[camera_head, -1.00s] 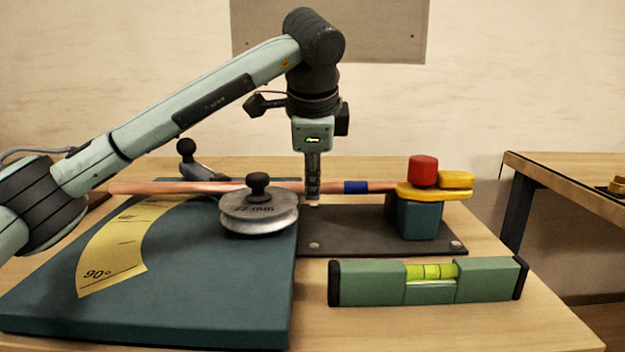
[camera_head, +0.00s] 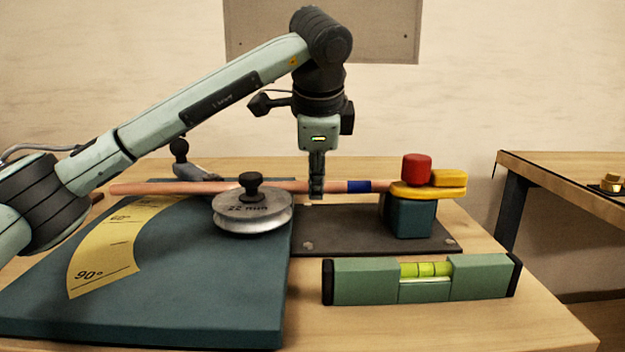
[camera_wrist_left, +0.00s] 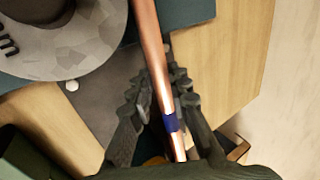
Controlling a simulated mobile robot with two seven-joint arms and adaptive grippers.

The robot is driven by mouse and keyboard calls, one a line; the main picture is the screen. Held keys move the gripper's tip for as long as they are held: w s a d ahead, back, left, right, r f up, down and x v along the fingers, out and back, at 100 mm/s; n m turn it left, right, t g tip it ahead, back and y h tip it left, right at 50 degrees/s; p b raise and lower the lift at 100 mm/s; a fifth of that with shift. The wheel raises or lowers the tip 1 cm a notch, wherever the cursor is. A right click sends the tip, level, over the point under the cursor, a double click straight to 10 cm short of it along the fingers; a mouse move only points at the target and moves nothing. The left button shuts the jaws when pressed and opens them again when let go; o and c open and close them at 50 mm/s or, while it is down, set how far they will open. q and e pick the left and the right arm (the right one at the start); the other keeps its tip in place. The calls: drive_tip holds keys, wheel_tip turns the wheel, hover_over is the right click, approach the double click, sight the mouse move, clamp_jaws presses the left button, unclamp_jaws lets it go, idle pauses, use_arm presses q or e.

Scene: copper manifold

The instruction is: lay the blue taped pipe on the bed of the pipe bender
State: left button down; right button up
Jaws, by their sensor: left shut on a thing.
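The copper pipe (camera_head: 213,187) with a blue tape band (camera_head: 358,186) runs left to right behind the grey 22 mm wheel of the pipe bender. My left gripper (camera_head: 316,190) points down and is shut on the pipe just left of the tape. The left wrist view shows the pipe (camera_wrist_left: 151,45) between the fingers (camera_wrist_left: 163,72), with the tape (camera_wrist_left: 170,123) nearer the palm. The bender's teal bed (camera_head: 190,305) lies under the pipe's left part. I cannot tell whether the pipe touches it. My right gripper is not in view.
The bender wheel (camera_head: 252,217) has a black knob. A teal block (camera_head: 408,216) carries a yellow piece (camera_head: 428,193) and a red knob (camera_head: 416,168) by the pipe's right end. A green spirit level (camera_head: 350,281) lies in front. Another table (camera_head: 570,183) stands right.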

use_arm(q)
drive_tip(key=shift+d, duration=0.1)
drive_tip(key=c, duration=1)
unclamp_jaws()
drive_tip(key=shift+c, duration=0.2)
drive_tip(key=shift+r, duration=0.15)
wheel_tip(320, 180, up, 7)
drive_tip(key=p, duration=0.2)
